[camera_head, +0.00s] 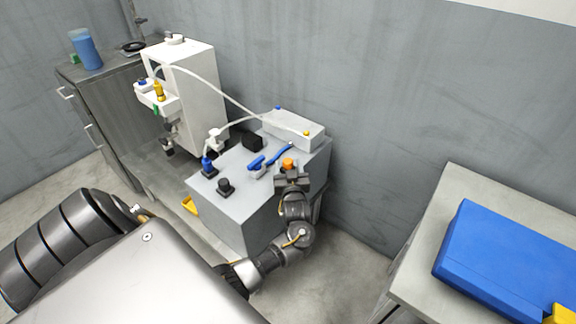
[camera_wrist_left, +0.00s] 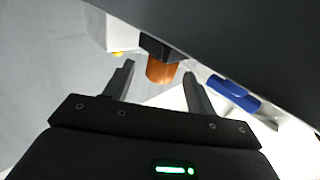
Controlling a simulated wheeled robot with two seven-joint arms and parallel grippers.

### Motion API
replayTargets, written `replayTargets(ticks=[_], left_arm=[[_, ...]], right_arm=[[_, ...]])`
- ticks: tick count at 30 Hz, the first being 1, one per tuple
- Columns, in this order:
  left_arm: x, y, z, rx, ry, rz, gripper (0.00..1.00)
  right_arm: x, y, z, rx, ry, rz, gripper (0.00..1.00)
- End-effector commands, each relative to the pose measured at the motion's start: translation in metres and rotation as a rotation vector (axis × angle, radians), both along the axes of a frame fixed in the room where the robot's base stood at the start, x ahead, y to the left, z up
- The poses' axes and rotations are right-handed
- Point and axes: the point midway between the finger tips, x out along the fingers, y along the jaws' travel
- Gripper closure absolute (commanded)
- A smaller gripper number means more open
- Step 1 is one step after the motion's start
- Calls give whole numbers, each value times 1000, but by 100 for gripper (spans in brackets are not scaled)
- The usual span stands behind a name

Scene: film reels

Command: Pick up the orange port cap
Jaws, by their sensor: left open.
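The orange port cap (camera_head: 288,163) is near the right side of the grey cabinet's top. In the left wrist view, the orange cap (camera_wrist_left: 161,70) sits below a dark block. My left gripper (camera_head: 291,178) is at the cabinet's right edge, right by the cap. It is open, and in the wrist view its fingertips (camera_wrist_left: 159,72) stand on either side of the cap with a gap on each side. The cap's lower part is hidden by the gripper in the head view. My right gripper is not in view.
On the grey cabinet (camera_head: 232,215) are a blue tool (camera_head: 257,163), a black-based blue knob (camera_head: 208,165), a black knob (camera_head: 225,186) and a black block (camera_head: 252,142). A light grey box (camera_head: 295,128) and white machine (camera_head: 190,90) stand behind. A blue case (camera_head: 500,255) lies at right.

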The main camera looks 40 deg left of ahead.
Motion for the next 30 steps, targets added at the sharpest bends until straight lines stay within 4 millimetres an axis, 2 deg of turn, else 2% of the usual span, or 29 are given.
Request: replayTargets(ticks=[6, 13, 24, 30], left_arm=[[15, 16, 0, 2, 1, 0, 44], [16, 17, 0, 0, 0, 0, 44], [16, 17, 0, 0, 0, 0, 91], [16, 17, 0, 0, 0, 0, 91]], right_arm=[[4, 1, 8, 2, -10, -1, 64], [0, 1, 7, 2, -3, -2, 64], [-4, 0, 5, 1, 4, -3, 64], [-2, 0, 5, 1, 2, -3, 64]])
